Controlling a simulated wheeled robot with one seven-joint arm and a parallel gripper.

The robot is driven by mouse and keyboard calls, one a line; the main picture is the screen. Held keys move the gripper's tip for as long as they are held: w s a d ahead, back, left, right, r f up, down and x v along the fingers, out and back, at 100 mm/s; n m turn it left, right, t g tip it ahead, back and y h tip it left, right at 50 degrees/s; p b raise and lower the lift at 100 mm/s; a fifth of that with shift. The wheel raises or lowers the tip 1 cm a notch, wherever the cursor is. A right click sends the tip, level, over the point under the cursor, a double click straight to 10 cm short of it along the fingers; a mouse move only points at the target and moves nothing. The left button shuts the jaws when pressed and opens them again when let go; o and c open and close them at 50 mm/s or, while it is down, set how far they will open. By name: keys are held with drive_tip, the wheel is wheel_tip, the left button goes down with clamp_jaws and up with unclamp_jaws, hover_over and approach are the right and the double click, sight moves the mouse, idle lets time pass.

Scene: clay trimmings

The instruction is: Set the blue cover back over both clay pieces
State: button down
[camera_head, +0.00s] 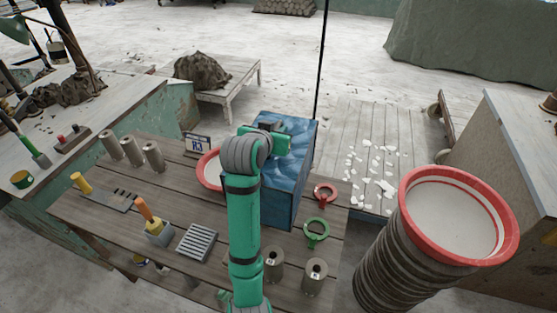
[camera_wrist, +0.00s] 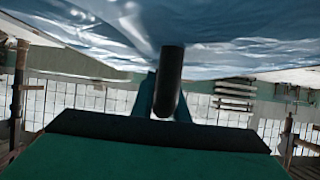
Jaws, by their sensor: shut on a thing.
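The blue cover (camera_head: 290,185) is a tall box shape over the right part of the slatted table (camera_head: 185,200). My gripper (camera_head: 275,127) is at its top, shut on the cover's dark bar handle, which shows in the wrist view (camera_wrist: 169,75). The cover's blue surface (camera_wrist: 240,30) fills the top of the wrist view. The cover looks upright. I cannot tell whether its lower edge touches the table or hangs just above it. I cannot make out the two clay pieces; the cover and my arm hide part of the table.
A red-rimmed white dish (camera_head: 208,170) is left of the cover, partly hidden. Grey cylinders (camera_head: 315,277) stand in front. A slotted grey block (camera_head: 197,242) and a number sign (camera_head: 198,143) are to the left.

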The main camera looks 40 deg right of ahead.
wheel_tip(320, 180, down, 12)
drive_tip(key=shift+d, duration=0.3)
drive_tip(key=shift+s, duration=0.1)
drive_tip(key=c, duration=1.7)
unclamp_jaws()
drive_tip(key=shift+c, duration=0.2)
drive_tip(key=shift+r, duration=0.1)
